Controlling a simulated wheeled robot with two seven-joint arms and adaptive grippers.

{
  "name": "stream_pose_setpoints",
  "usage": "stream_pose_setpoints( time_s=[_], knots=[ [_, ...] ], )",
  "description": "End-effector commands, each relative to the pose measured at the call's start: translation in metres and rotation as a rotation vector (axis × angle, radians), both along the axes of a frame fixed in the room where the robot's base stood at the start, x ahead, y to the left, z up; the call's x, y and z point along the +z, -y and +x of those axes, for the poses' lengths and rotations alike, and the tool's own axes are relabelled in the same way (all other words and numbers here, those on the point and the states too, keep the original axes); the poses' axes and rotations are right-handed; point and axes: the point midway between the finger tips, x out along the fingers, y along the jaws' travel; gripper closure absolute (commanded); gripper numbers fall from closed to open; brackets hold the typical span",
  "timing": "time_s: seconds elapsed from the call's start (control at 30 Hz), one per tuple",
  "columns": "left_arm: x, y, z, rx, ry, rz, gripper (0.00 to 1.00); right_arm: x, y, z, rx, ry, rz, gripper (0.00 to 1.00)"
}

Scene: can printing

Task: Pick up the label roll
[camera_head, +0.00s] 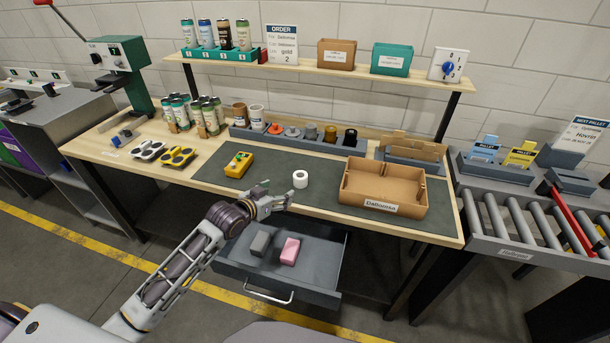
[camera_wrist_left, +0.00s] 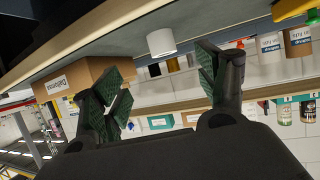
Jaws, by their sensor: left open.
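The white label roll (camera_head: 300,179) stands on the dark green mat (camera_head: 330,207) at the middle of the workbench. My left gripper (camera_head: 277,192) is open and empty, just left of the roll and apart from it, near the bench's front edge. In the left wrist view, which appears upside down, the roll (camera_wrist_left: 161,42) shows beyond and between the two spread fingers (camera_wrist_left: 163,75). My right gripper is not in view.
A brown carton tray (camera_head: 383,187) stands right of the roll, and a yellow device (camera_head: 239,165) lies to the left. A row of holders (camera_head: 297,140) stands behind. Below, an open drawer (camera_head: 318,268) holds a grey block (camera_head: 260,243) and a pink block (camera_head: 290,251).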

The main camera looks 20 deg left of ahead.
Motion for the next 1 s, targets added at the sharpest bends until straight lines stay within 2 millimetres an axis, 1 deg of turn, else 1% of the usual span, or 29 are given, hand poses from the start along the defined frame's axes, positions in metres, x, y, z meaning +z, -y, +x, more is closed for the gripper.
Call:
stream_pose_setpoints(
  time_s=[0.13,0.4,0.63,0.77,1.0],
  knots=[
    [0.005,-0.002,0.005,-0.001,0.019,-0.007,0.27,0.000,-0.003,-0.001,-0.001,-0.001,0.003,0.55],
    [0.006,-0.002,0.006,-0.001,0.022,-0.009,0.27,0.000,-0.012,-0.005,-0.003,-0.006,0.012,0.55],
    [0.005,-0.002,0.009,-0.001,0.022,-0.009,0.27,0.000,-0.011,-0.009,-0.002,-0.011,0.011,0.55],
    [0.002,0.000,0.015,0.000,0.021,-0.008,0.27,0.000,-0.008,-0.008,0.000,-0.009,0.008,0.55],
    [-0.005,0.005,0.033,-0.001,0.021,-0.009,0.27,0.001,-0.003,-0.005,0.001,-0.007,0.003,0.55]
  ],
)
